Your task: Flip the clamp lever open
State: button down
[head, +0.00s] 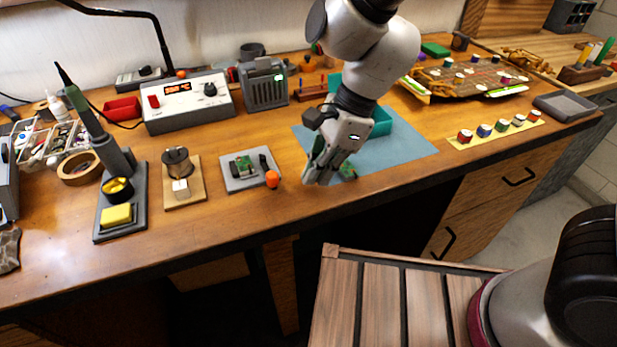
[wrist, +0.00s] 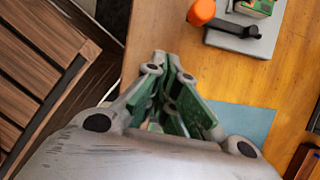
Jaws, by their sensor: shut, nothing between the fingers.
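The clamp fixture is a light grey plate (head: 236,183) on the bench, with a small green circuit board (head: 243,165) on it. A dark lever (head: 264,163) sits at the plate's right side and ends in an orange knob (head: 272,179) at the bench's front side. In the wrist view the knob (wrist: 201,11) and dark lever (wrist: 236,28) show at the top, beyond my fingertips. My gripper (head: 320,178) is shut and empty, to the right of the knob and apart from it. How far the lever is tilted is hard to tell.
A blue mat (head: 405,152) with a teal bin (head: 382,121) lies behind and right of my gripper. A wooden block with a metal piece (head: 183,190) and a soldering iron stand (head: 110,222) are left of the fixture. The bench's front edge is close.

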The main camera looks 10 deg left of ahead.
jog(key=s+v, duration=0.1)
jog(key=v, duration=0.9)
jog(key=shift+r, duration=0.1)
